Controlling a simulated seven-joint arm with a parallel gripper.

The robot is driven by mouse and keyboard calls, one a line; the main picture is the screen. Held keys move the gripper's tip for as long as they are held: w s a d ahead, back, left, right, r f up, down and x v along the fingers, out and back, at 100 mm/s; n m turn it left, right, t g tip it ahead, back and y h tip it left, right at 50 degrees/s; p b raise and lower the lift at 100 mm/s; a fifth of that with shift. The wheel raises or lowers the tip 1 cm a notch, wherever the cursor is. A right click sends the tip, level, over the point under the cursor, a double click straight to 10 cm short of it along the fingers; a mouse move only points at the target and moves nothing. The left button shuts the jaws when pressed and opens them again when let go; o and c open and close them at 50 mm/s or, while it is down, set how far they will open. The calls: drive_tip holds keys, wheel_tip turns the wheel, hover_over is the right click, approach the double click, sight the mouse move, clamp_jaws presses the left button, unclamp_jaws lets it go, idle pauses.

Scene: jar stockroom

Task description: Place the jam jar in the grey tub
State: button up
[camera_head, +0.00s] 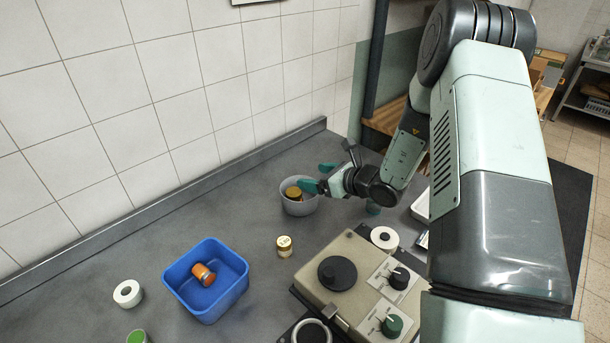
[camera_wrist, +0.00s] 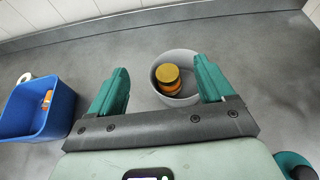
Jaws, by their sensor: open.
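The grey tub (camera_head: 299,209) stands on the counter near the wall; it also shows in the wrist view (camera_wrist: 190,98). A jar with a gold lid and amber-orange contents (camera_wrist: 168,78), which looks like the jam jar, is inside it, its lid showing in the head view (camera_head: 293,192). The jar seems tilted or leaning in the wrist view. My gripper (camera_head: 317,177) is open and empty at the tub, its green fingers apart on either side of the tub's opening in the wrist view. The fingers do not appear to touch the jar.
A blue bin (camera_head: 222,300) holds an orange jar (camera_head: 204,274) on its side. A small jar (camera_head: 284,246) stands between bin and tub. A beige device with knobs (camera_head: 320,297) is at the front. White rolls (camera_head: 128,293) and (camera_head: 384,238) lie around. Counter left of the tub is clear.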

drive_tip(key=s+a+r+n+g, duration=0.2)
drive_tip(key=s+r+n+g, duration=0.1)
drive_tip(key=s+r+n, duration=0.6)
drive_tip(key=s+a+r+n+g, duration=0.3)
drive_tip(key=s+r+n, duration=0.35)
drive_tip(key=r, duration=0.55)
drive_tip(key=s+d+r+n+t+h, duration=0.1)
drive_tip(key=s+d+r+n+h, duration=0.2)
drive_tip(key=s, duration=0.3)
drive_tip(key=s+d+r+n+t+h, duration=0.1)
drive_tip(key=s+d+r+n+h, duration=0.1)
drive_tip(key=s+d+n+h, duration=0.2)
drive_tip(key=s+d+r+n+h, duration=0.3)
drive_tip(key=s+d+n, duration=0.1)
drive_tip(key=s, duration=0.6)
drive_tip(key=shift+d+r+t, duration=0.35)
drive_tip(key=shift+d+t, duration=0.05)
drive_tip(key=shift+d, duration=0.45)
